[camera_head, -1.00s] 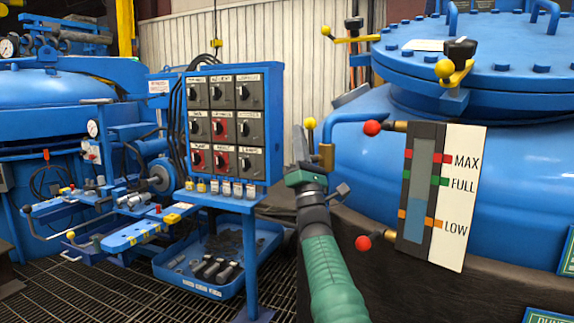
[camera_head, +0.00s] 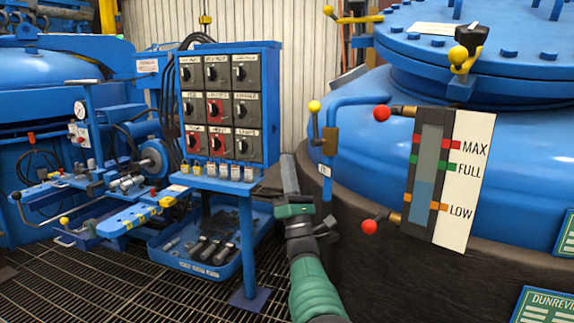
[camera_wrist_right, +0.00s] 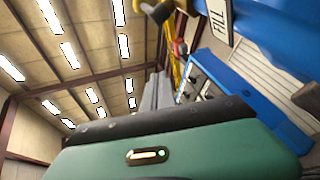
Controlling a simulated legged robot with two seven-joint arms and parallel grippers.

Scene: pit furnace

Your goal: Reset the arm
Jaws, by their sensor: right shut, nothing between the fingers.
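My right gripper (camera_head: 288,165) is in the middle of the head view, at the end of my green and grey arm, which comes up from the bottom. It points up and away, with its fingers together and nothing between them. It is left of the valve (camera_head: 329,142) with the yellow-ball lever (camera_head: 314,106), and appears apart from it. In the right wrist view the two grey fingers (camera_wrist_right: 157,92) are side by side, and a tag (camera_wrist_right: 219,22) hangs above right. My left gripper is out of view.
The blue switch panel (camera_head: 272,100) stands left of the gripper, above a blue tool tray (camera_head: 170,262). The large blue tank (camera_head: 365,150) and the level gauge (camera_head: 425,180) with red-ball valves are at right. Metal grating covers the floor.

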